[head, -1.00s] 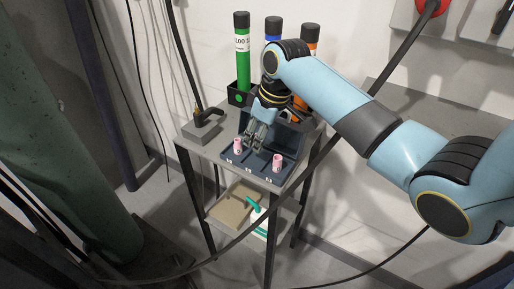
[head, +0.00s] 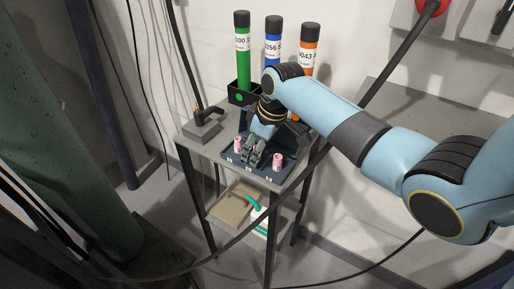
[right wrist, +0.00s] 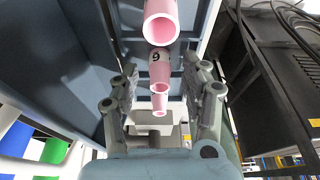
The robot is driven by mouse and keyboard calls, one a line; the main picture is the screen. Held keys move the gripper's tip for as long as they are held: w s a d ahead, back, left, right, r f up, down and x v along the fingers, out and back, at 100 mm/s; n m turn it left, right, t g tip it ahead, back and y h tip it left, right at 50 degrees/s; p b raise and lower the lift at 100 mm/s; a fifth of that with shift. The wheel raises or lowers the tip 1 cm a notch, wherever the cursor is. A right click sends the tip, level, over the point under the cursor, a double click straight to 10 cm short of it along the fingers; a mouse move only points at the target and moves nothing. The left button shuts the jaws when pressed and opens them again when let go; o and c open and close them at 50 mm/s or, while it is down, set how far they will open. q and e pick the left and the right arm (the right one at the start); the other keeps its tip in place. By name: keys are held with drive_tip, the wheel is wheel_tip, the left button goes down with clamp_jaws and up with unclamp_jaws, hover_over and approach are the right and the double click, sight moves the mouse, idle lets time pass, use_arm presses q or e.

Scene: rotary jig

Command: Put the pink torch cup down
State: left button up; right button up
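Two pink cups stand in the open dark blue case (head: 262,177), one on the left (head: 238,144) and one on the right (head: 277,160). My right gripper (head: 253,160) points down into the case between them. In the right wrist view the gripper (right wrist: 162,95) has its two fingers apart. Which of these matches which cup in the head view, I cannot tell. My left gripper is out of view.
The case lies on a small grey table (head: 212,148). Green (head: 242,55), blue (head: 273,42) and orange (head: 308,58) tubes stand behind it. A grey block (head: 203,131) with a cable sits at left. A dark cable crosses in front of the table.

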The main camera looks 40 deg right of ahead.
drive_tip(key=v, duration=1.2)
drive_tip(key=shift+r, duration=0.15)
drive_tip(key=shift+d, duration=0.1)
